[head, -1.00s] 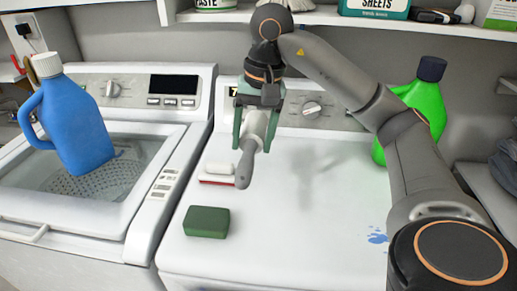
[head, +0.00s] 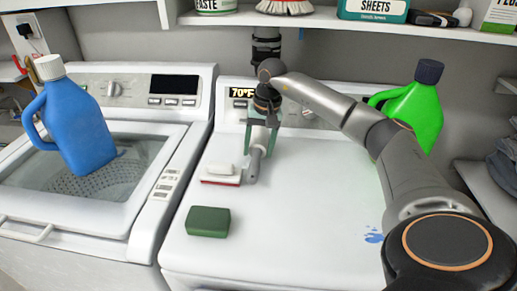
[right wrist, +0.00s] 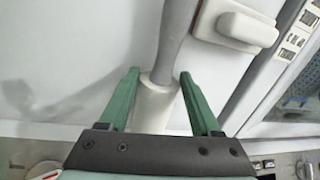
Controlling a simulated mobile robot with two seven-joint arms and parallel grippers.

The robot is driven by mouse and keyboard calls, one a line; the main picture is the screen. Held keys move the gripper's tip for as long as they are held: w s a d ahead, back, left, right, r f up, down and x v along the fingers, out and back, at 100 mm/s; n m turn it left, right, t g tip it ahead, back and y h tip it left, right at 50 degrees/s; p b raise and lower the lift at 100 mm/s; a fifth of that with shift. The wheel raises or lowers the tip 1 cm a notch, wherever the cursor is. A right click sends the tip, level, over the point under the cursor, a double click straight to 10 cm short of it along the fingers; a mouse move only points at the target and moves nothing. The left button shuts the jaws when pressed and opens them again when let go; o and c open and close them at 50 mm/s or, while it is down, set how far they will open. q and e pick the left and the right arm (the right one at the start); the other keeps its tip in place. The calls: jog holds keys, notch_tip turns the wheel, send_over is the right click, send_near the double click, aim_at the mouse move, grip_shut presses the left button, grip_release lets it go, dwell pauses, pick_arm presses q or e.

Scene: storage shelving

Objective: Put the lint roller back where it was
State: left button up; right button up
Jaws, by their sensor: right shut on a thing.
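The lint roller (head: 254,163) has a white roll and a grey handle. My right gripper (head: 262,136), with green fingers, is shut on its white roll over the back left of the dryer's white top (head: 320,190). The handle points down toward the front, its end close to the top, just right of a white-handled brush with a red edge (head: 221,174). I cannot tell whether it touches the surface. In the right wrist view the roll (right wrist: 154,104) sits between the two fingers (right wrist: 160,75). My left gripper is not in view.
A green sponge (head: 208,222) lies at the dryer's front left. A green jug (head: 418,112) stands at the back right, a blue jug (head: 78,130) on the washer at left. A shelf (head: 300,18) with goods hangs above. The dryer's middle is clear.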

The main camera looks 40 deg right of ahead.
jog(key=shift+f, duration=0.5)
jog(key=shift+f, duration=0.1)
jog(key=o, duration=1.2)
notch_tip(320, 180, up, 12)
jog(key=s+d, duration=0.1)
jog(key=shift+s+d, duration=0.15)
